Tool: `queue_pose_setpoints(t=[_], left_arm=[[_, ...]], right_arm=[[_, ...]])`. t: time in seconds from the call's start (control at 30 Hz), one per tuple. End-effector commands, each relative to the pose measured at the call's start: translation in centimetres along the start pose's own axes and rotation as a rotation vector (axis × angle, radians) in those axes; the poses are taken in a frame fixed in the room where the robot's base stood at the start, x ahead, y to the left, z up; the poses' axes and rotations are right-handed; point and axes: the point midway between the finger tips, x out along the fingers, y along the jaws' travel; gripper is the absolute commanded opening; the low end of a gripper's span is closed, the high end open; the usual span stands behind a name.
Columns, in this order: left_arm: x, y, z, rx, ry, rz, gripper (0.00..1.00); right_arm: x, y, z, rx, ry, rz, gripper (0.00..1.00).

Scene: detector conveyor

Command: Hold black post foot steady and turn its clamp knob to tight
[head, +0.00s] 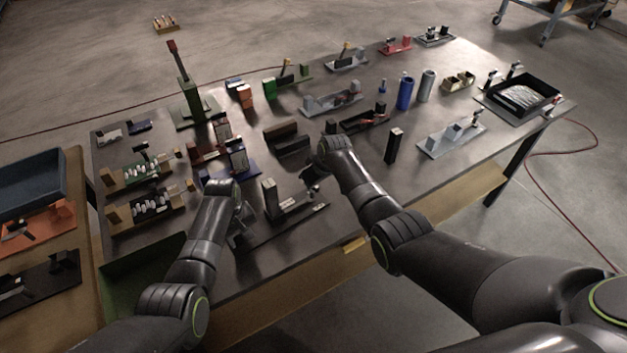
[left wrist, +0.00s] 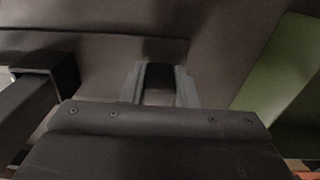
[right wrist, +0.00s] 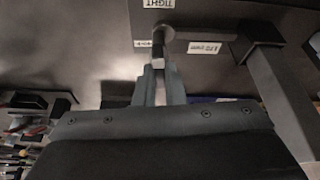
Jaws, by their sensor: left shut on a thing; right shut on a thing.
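The black post foot is a dark flat plate (head: 290,218) near the table's front edge, with a square upright post (head: 271,198). In the left wrist view its plate (left wrist: 80,45) spans the top and the post (left wrist: 40,100) stands at left. My left gripper (head: 238,240) is shut on a dark part of the foot, between its fingers (left wrist: 160,84). My right gripper (head: 309,186) is shut on the clamp knob's short bar (right wrist: 158,46), below the round knob hub (right wrist: 162,33). A "TIGHT" label (right wrist: 158,3) lies just above the hub; the post (right wrist: 275,80) is at right.
A dark upright block (head: 394,146) stands right of my right forearm. Wooden racks (head: 145,208), a green post stand (head: 190,100) and several fixtures crowd the table behind.

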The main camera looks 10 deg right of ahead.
Motion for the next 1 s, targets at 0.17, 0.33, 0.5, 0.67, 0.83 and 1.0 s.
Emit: queue_pose_setpoints(t=[0.17,0.33,0.5,0.67,0.83,1.0], left_arm=[[-0.07,0.01,-0.03,0.001,0.000,0.000,0.00],[-0.07,0.01,-0.04,0.001,0.000,0.000,0.00],[-0.07,0.01,-0.04,0.000,0.000,0.000,0.00],[-0.07,0.00,-0.04,0.000,0.000,0.000,0.00],[-0.07,0.00,-0.04,0.000,0.000,0.000,0.00],[-0.06,-0.01,-0.05,-0.001,0.001,0.000,0.00]], right_arm=[[0.07,-0.10,0.11,0.071,-0.002,0.028,0.00],[0.06,-0.07,0.12,0.107,-0.002,0.043,0.00],[0.06,-0.06,0.13,0.120,-0.002,0.048,0.00],[0.07,-0.06,0.14,0.120,-0.002,0.049,0.00],[0.07,-0.05,0.15,0.119,-0.002,0.048,0.11],[0.05,-0.06,0.11,0.119,-0.002,0.048,0.32]])
